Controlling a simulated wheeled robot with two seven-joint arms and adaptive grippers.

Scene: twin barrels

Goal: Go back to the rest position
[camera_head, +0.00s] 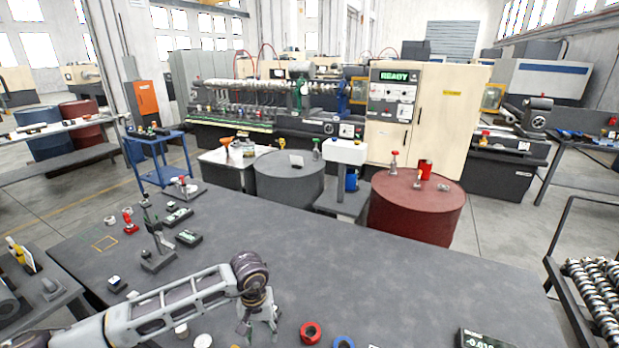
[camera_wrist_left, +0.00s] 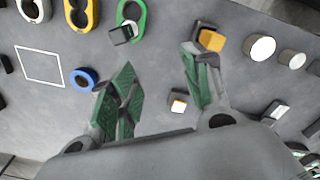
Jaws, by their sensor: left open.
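My left gripper (camera_head: 258,322) hangs over the near part of the dark grey table (camera_head: 330,245), its arm coming in from the lower left. In the left wrist view the green-padded fingers of the gripper (camera_wrist_left: 158,56) are spread apart with nothing between them. My right gripper is in neither view.
A red ring (camera_head: 311,333) and a blue ring (camera_head: 343,342) lie right of the gripper, with a digital display (camera_head: 482,340) further right. A small stand (camera_head: 157,245) is at the table's left. The table's middle and right are clear. A red barrel (camera_head: 415,210) and grey barrel (camera_head: 288,182) stand beyond.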

